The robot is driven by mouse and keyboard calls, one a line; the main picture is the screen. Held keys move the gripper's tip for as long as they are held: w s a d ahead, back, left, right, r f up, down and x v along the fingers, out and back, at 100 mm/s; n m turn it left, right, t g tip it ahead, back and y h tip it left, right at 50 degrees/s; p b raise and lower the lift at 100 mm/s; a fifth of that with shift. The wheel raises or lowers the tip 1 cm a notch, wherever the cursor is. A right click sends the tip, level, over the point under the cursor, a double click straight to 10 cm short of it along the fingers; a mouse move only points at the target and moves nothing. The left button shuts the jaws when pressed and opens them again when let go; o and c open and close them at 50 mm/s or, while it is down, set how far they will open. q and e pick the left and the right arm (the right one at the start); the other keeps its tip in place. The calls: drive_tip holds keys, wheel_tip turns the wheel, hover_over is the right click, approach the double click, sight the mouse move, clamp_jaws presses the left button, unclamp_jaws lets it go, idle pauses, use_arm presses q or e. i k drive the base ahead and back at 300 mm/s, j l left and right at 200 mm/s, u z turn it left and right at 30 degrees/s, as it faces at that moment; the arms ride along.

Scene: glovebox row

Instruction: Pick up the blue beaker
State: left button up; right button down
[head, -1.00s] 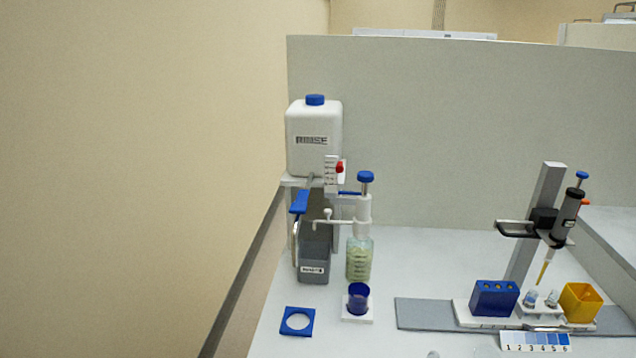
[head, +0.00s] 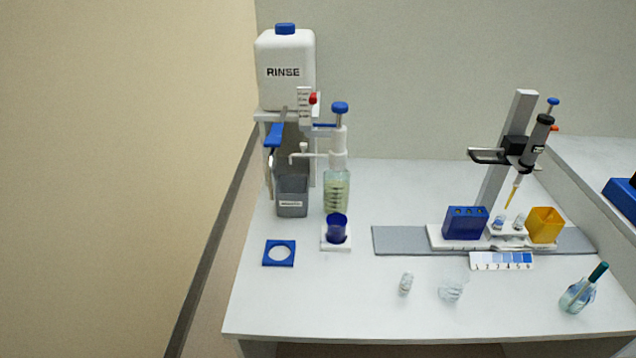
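The blue beaker (head: 337,229) is a small dark blue open cup. It stands upright on a white square base (head: 336,245) at the left part of the white table, in front of the dispenser bottle (head: 337,190) with its blue-topped pump. Neither of my grippers shows in the head view.
A white RINSE tank (head: 285,70) on a stand and a grey waste bin (head: 292,197) are behind the beaker. A pipette stand (head: 505,150), blue rack (head: 466,222) and yellow box (head: 544,225) are right. Table front is partly clear.

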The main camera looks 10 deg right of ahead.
sight(336, 223)
drive_tip(key=i+j, duration=0.25)
drive_tip(key=i+j+z, duration=0.1)
drive_tip(key=j, duration=0.3)
drive_tip(key=i+j, duration=0.3)
drive_tip(key=z, duration=0.05)
